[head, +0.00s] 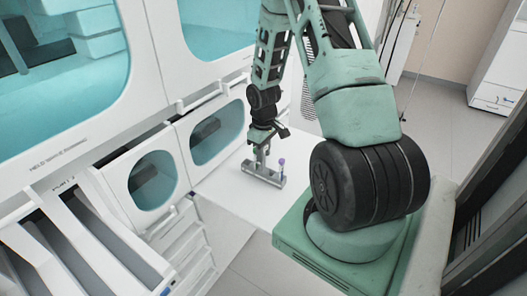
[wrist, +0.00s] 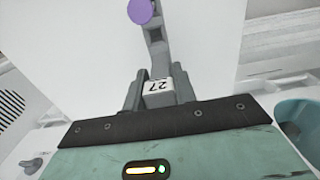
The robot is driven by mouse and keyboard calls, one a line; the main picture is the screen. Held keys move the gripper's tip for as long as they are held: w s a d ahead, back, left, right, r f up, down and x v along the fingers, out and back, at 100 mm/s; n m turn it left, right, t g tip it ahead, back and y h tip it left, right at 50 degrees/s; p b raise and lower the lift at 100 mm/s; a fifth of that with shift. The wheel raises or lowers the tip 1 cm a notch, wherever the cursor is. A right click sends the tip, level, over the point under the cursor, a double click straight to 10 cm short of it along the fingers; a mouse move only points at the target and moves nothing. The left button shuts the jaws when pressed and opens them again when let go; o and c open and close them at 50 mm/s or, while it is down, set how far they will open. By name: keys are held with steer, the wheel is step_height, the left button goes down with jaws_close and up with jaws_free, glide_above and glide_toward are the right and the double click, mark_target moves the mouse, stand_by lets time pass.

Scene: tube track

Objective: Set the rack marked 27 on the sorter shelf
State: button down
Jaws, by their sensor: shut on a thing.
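My gripper (head: 262,150) is shut on a small grey rack (head: 262,176). In the wrist view, the rack's white label (wrist: 158,86) reads 27, upside down, between the two fingers of my gripper (wrist: 157,92). A tube with a purple cap (head: 281,162) stands near the rack's right end; the cap also shows in the wrist view (wrist: 140,11). The rack is over a flat white surface (head: 230,200) beside the white machine; I cannot tell whether it touches it. No marking shows which surface is the sorter shelf.
A white machine (head: 150,110) with teal windows stands along the left. Its slotted bays (head: 55,235) are at the lower left, with drawers (head: 185,245) beside the white surface. A white cabinet (head: 500,75) stands at the far right. Much of the white surface is bare.

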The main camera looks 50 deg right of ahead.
steer(key=shift+f+b, duration=0.35)
steer(key=shift+f, duration=0.45)
stand_by(0.6)
steer(key=c, duration=1.1)
jaws_free()
steer(key=shift+o, duration=0.2)
step_height(320, 180, up, 17)
steer(key=shift+r+b, duration=0.2)
steer(key=shift+b, duration=0.25)
